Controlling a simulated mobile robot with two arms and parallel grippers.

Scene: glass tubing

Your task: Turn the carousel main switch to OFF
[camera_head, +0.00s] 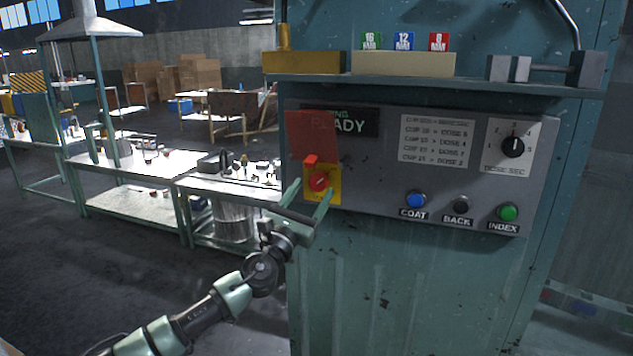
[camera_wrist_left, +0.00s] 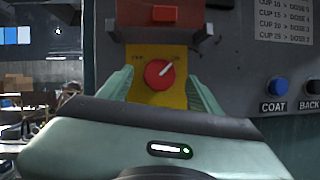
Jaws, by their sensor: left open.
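The main switch is a round red knob (camera_head: 319,180) on a yellow plate (camera_head: 335,188) at the left end of the carousel's control panel. It also shows in the left wrist view as a red knob (camera_wrist_left: 158,75), its white pointer line aimed up and to the right. Small markings on the yellow plate (camera_wrist_left: 171,101) are too blurred to read. A translucent red cover (camera_head: 311,134) stands raised above the knob. My left gripper (camera_head: 313,190) is open in front of the switch, one finger on each side of the knob. I cannot tell whether they touch it. My right gripper is out of view.
The grey panel also carries a blue COAT button (camera_head: 416,199), a black BACK button (camera_head: 461,205), a green INDEX button (camera_head: 508,212) and a dose dial (camera_head: 513,146). A shelf (camera_head: 480,83) juts out above the panel. Workbenches (camera_head: 130,163) stand to the left.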

